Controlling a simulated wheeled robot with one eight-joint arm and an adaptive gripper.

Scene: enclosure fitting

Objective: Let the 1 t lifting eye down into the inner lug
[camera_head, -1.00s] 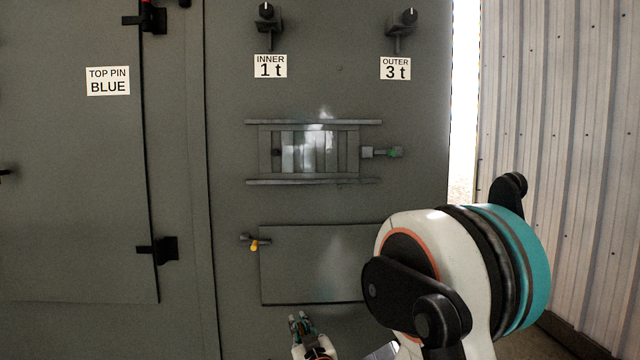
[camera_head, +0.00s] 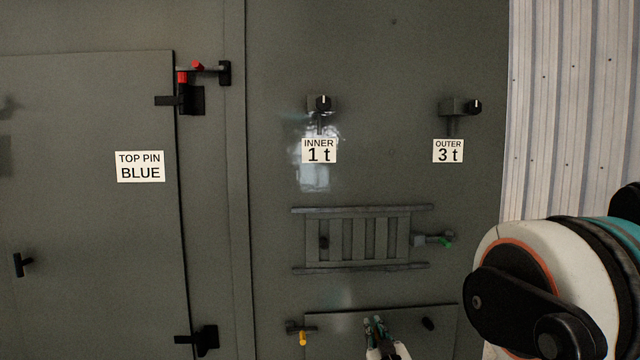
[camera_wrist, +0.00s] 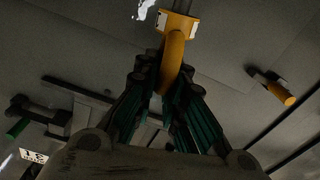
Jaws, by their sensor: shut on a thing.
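My gripper (camera_head: 374,324) is low in the head view, in front of the lower hatch panel. In the wrist view my gripper (camera_wrist: 172,105) is shut on a yellow lifting eye (camera_wrist: 178,48) with a grey shank; its rating cannot be read. In the head view the eye is too small to make out between the fingers. The inner lug (camera_head: 319,107) is a dark bracket with a black round part, fixed to the wall above the "INNER 1 t" label (camera_head: 319,151). My gripper is well below it, slightly to the right. The eye and lug are apart.
A similar outer lug (camera_head: 458,107) sits right, above the "OUTER 3 t" label (camera_head: 448,151). A slatted vent (camera_head: 362,238) with a green-ended latch (camera_head: 435,240) lies between my gripper and the lugs. A yellow-ended latch (camera_head: 301,332) is left of my gripper. Red-ended pin (camera_head: 196,68) upper left.

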